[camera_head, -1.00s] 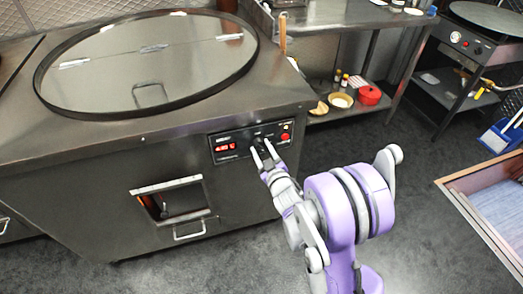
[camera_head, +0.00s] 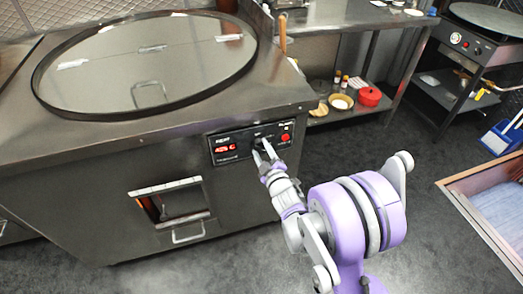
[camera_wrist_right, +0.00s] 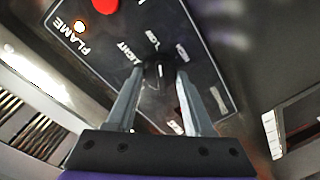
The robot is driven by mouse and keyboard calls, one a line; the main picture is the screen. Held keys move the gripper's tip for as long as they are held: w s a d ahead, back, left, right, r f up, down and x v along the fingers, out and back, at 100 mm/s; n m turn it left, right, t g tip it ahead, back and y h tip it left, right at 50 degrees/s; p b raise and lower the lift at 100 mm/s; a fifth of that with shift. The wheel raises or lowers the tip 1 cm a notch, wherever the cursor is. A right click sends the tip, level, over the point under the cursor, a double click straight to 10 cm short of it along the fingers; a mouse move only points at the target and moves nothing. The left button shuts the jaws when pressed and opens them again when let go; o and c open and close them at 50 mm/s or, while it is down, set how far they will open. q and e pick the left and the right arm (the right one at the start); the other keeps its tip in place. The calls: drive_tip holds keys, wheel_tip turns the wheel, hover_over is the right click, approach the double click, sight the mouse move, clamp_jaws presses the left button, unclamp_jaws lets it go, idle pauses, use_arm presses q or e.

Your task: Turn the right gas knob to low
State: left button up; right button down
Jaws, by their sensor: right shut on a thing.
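The control panel (camera_head: 225,148) is on the front of the steel tandoor. Its dark round knob (camera_wrist_right: 158,73) sits between the two fingers of my right gripper (camera_head: 263,149), which is shut on it. In the right wrist view, one finger of the gripper (camera_wrist_right: 158,88) lies on each side of the knob. A short white mark shows on the knob's face. Labels around it include LIGHT; the others are small, tilted or partly covered, so I cannot read the setting surely. My left gripper is not in view.
The panel also has a red display (camera_head: 225,148) and a red button (camera_head: 285,137); a small lamp (camera_wrist_right: 79,25) glows beside FLAME. Below is a square opening (camera_head: 172,204) with a handle (camera_head: 188,232). A steel shelf table (camera_head: 345,22) stands at right, with open floor before it.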

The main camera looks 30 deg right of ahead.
drive_tip(key=shift+c, duration=1.4)
unclamp_jaws()
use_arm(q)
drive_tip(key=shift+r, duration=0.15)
use_arm(e)
drive_tip(key=v, duration=1)
drive_tip(key=shift+s+a, duration=0.15)
drive_tip(key=shift+s, duration=0.25)
drive_tip(key=s+a+f+m+g+y, duration=0.2)
drive_tip(key=s+a+m+g, duration=0.2)
drive_tip(key=s+a+g, duration=0.45)
drive_tip(key=s+a+f+m+g+y, duration=0.1)
drive_tip(key=s+a+m+g, duration=0.3)
drive_tip(key=s, duration=0.8)
use_arm(q)
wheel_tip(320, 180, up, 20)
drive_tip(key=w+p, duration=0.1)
drive_tip(key=p, duration=1.7)
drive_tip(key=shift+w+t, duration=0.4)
use_arm(e)
wheel_tip(320, 180, up, 20)
drive_tip(key=w+t, duration=0.1)
drive_tip(key=w, duration=0.1)
drive_tip(key=shift+w+a+f+n, duration=0.15)
drive_tip(key=shift+w+f+n, duration=0.1)
drive_tip(key=shift+w+n, duration=0.05)
